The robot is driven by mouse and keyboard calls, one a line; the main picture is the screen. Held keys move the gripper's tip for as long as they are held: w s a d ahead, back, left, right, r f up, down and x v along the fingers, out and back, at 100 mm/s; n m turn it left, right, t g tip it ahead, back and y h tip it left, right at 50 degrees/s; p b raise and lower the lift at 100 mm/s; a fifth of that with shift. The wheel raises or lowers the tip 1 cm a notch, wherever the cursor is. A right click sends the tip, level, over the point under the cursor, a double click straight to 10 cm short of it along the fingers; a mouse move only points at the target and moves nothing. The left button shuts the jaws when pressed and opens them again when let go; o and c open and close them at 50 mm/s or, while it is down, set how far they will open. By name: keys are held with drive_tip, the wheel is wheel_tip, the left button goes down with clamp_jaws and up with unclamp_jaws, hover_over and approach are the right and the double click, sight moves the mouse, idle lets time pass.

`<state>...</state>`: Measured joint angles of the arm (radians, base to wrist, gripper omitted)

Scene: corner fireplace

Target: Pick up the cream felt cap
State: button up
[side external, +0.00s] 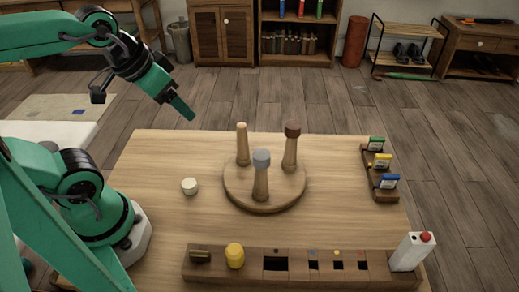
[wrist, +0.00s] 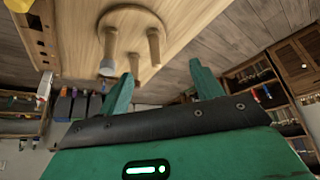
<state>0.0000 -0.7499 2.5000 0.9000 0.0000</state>
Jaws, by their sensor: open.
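The cream felt cap (side external: 190,186) is a small, short, pale round piece on the wooden table, left of the round peg stand. My gripper (side external: 183,109) is in the air above and beyond the table's far left edge, well apart from the cap. In the wrist view my gripper (wrist: 160,68) shows two green fingers spread apart with nothing between them. The cap is not visible in the wrist view.
The round stand (side external: 236,195) holds three pegs: one grey-topped (side external: 261,158), one dark brown-topped (side external: 292,129), one plain (side external: 242,143). A slotted wooden block (side external: 300,281) with a yellow piece (side external: 235,256) runs along the front.

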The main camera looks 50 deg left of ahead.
idle(0.3)
drive_tip(key=m+g, duration=0.4)
drive_tip(key=g, duration=0.6)
approach(188, 183)
drive_tip(key=shift+s+f, duration=0.1)
drive_tip(key=shift+f, duration=0.35)
drive_tip(key=shift+f, duration=0.1)
drive_tip(key=shift+x, duration=1.2)
drive_tip(key=shift+s, duration=0.1)
drive_tip(key=shift+x, duration=2.55)
